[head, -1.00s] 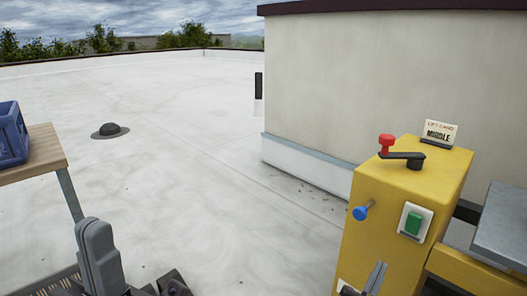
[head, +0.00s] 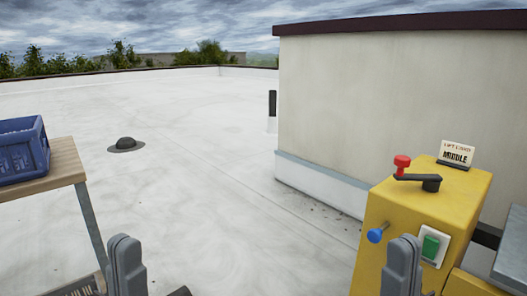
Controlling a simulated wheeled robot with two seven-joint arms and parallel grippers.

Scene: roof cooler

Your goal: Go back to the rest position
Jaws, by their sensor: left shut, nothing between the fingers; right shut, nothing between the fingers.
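My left gripper (head: 126,263) stands upright at the bottom edge, left of centre, over the pale roof. It is shut and empty. My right gripper (head: 402,264) stands upright at the bottom edge on the right, shut and empty. It overlaps the front of the yellow control box (head: 385,215) in the picture; I cannot tell how much room lies between them. The lower parts of both grippers are cut off by the frame.
The box carries a red-knobbed crank (head: 403,163), blue knob (head: 375,235), green button (head: 430,247) and MIDDLE card (head: 456,153). A blue crate (head: 22,158) sits on a wooden table (head: 66,165) at left. A wall (head: 375,100) stands behind.

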